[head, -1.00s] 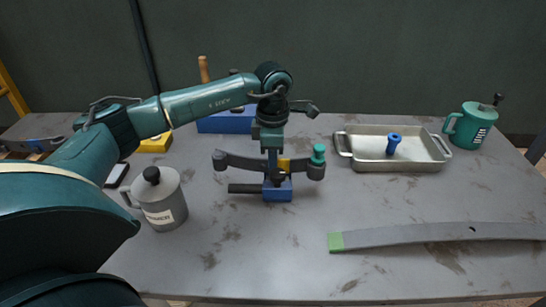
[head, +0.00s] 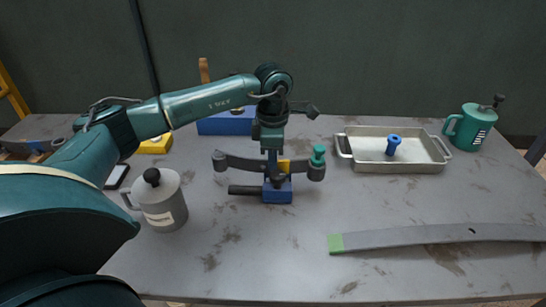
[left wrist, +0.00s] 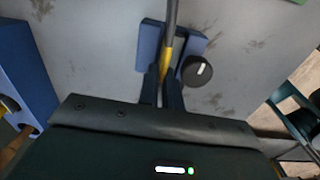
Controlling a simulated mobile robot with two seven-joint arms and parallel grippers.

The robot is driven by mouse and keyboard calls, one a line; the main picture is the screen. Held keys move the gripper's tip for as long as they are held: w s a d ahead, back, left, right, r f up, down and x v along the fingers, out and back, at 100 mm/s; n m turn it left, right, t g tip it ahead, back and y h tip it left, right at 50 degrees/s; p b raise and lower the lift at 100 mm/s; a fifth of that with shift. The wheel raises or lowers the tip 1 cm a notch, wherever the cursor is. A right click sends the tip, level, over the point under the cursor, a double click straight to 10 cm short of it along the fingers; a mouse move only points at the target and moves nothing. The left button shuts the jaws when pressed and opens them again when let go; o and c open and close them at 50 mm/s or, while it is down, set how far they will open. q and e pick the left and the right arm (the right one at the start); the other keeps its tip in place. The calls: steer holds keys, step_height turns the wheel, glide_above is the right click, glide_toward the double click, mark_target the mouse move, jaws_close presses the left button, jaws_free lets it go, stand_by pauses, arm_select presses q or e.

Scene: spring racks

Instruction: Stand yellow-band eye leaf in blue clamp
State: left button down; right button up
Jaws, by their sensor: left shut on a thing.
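The yellow-band eye leaf (head: 243,163) is a dark grey curved bar with a rounded eye at each end. Its yellow band (head: 284,167) is near the middle. It stands on edge at the blue clamp (head: 278,196), its middle low between the clamp's jaws. In the left wrist view the leaf (left wrist: 171,15) runs between the two blue jaws (left wrist: 192,42). My left gripper (head: 272,177) points down over the clamp and is shut on the leaf beside the band. The fingers partly hide the leaf's middle and any contact with the clamp floor. My right gripper is out of view.
A dark clamp handle (head: 244,190) sticks out left. A teal capped piece (head: 318,156) is at the leaf's right end. A grey can (head: 165,208) stands left, a metal tray (head: 365,161) with a blue bushing (head: 393,145) right. A green-tipped leaf (head: 400,238) lies in front.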

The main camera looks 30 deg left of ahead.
arm_select(q)
steer(key=shift+f+b, duration=0.85)
steer(key=shift+f, duration=0.2)
stand_by(0.9)
steer(key=shift+r+p, duration=1)
steer(key=shift+r, duration=0.4)
stand_by(0.5)
steer(key=shift+f+b, duration=0.35)
steer(key=shift+f, duration=0.15)
stand_by(0.8)
steer(key=shift+f, duration=0.3)
steer(key=shift+f+b, duration=0.6)
steer(key=shift+b, duration=0.05)
stand_by(0.3)
steer(key=c, duration=1.5)
jaws_free()
steer(key=shift+s+f, duration=0.1)
steer(key=shift+f, duration=0.05)
steer(key=o, duration=0.8)
steer(key=shift+d, duration=0.1)
steer(key=shift+c, duration=0.2)
